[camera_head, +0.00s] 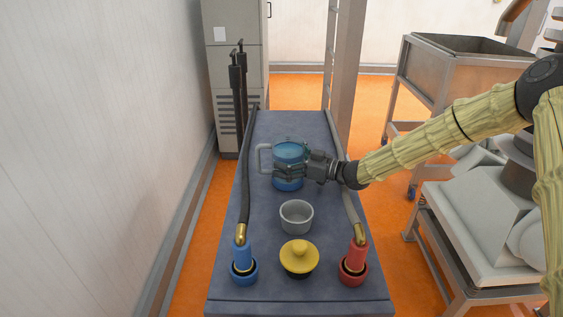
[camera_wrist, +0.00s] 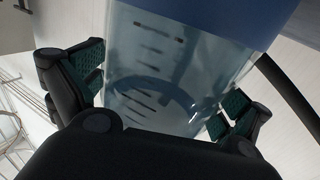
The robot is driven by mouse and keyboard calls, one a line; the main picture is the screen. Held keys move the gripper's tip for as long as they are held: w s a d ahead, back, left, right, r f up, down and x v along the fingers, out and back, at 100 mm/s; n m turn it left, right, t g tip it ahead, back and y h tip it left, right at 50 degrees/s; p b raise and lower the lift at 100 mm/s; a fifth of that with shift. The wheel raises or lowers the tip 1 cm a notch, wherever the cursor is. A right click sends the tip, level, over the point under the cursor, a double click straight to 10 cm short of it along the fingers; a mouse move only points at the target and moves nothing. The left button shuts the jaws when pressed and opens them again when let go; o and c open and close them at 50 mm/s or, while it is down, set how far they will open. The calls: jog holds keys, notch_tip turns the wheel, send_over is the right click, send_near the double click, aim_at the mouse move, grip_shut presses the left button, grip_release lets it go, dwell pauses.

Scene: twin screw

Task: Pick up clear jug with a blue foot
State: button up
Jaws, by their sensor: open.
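The clear jug (camera_head: 290,151) with a blue foot (camera_head: 288,185) stands upright toward the far part of the table. Its handle (camera_head: 263,158) points left. My gripper (camera_head: 288,168) reaches in from the right, with its fingers around the jug's middle. In the wrist view the clear wall of the jug (camera_wrist: 160,65), with its dark marks, lies between the two open fingers of my gripper (camera_wrist: 165,88). The blue foot fills the top of that view. A gap shows beside the left finger; contact at the right finger cannot be told. The fingers hide part of the jug.
A grey cup (camera_head: 296,218) and a yellow knobbed lid (camera_head: 299,260) stand nearer on the dark table (camera_head: 325,285). A blue hose fitting (camera_head: 243,262) is at the left front, a red one (camera_head: 354,262) at the right front. Hoses run along both table sides.

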jog(key=shift+w+a, duration=0.1)
jog(key=shift+a, duration=0.2)
jog(key=c, duration=1.6)
jog(key=shift+r, duration=0.15)
jog(key=shift+c, duration=0.7)
jog(key=shift+r, duration=0.15)
notch_tip(320, 180, up, 28)
jog(key=b, duration=0.6)
